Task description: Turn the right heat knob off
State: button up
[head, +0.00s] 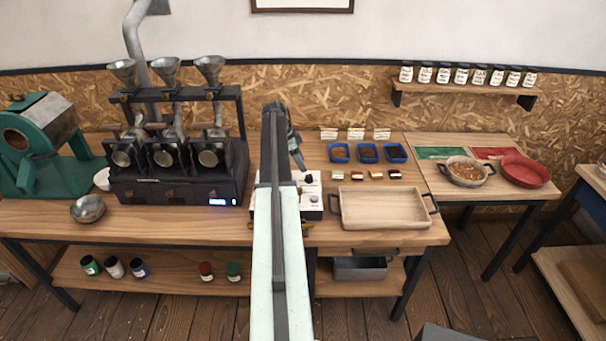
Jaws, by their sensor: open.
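My arm reaches forward over the middle of the bench, and my gripper (297,153) is at its far end, dark, partly hidden by the arm, open with nothing visible in it. It is above the bench, to the right of the black three-drum roaster (178,190). The roaster has a lit blue display at the lower right of its front. Small dark shapes on that front are too dim to tell as knobs. A white control box (311,205) with small dials stands just right of my arm, partly hidden by it. I cannot tell the right heat knob's setting.
A wooden tray (344,220) lies right of the white box, with blue bins (368,153) behind it. A green drum machine (40,150) and metal bowl (88,209) stand left. A side table holds a pan (466,171) and red bowl (525,172).

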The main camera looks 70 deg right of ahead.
aim_at(308, 176)
jog(key=b+x, duration=0.7)
jog(key=shift+w+a+f, duration=0.1)
jog(key=shift+w+f, duration=0.05)
jog(key=shift+f, duration=0.05)
jog(key=shift+s+f, duration=0.2)
jog(key=shift+f, duration=0.05)
jog(key=shift+r, duration=0.1)
grip_shut()
